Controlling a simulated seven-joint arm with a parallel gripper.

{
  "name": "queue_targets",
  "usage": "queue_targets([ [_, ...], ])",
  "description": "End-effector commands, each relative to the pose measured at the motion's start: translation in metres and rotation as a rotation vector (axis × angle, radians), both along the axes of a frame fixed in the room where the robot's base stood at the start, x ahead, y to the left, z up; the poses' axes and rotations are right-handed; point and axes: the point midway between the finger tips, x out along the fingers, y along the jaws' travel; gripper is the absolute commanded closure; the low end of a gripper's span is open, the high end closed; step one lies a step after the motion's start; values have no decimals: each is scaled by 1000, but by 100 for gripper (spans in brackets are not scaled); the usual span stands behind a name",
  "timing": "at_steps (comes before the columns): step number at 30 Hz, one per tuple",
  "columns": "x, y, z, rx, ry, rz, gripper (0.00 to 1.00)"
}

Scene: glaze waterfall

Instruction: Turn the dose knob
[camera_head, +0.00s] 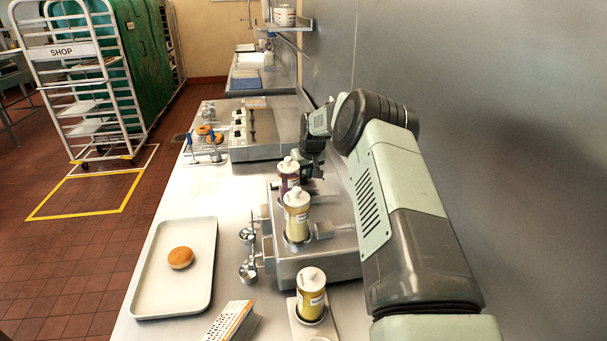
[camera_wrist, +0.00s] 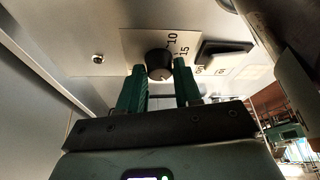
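The dose knob (camera_wrist: 159,64) is a dark round knob on a pale dial plate (camera_wrist: 133,44) printed with 10 and 15, seen in the wrist view. My gripper (camera_wrist: 161,72) has two green fingers, spread apart, with their tips on either side of the knob in the picture. I cannot tell whether the fingers touch it. In the head view my gripper (camera_head: 308,160) is small, dark and partly hidden near the back of the metal depositor (camera_head: 315,262). The knob cannot be made out there.
A tray (camera_head: 146,297) with a bun (camera_head: 180,257) lies left. The wall is close on the right.

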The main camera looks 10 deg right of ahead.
Motion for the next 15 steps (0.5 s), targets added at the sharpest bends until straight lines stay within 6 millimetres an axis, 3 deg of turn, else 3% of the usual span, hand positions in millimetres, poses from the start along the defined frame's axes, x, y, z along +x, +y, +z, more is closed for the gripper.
queue_targets([
  [1,0,0,0,0,-1,1,58],
  [4,0,0,0,0,-1,1,44],
  [15,-2,-1,6,0,0,1,44],
])
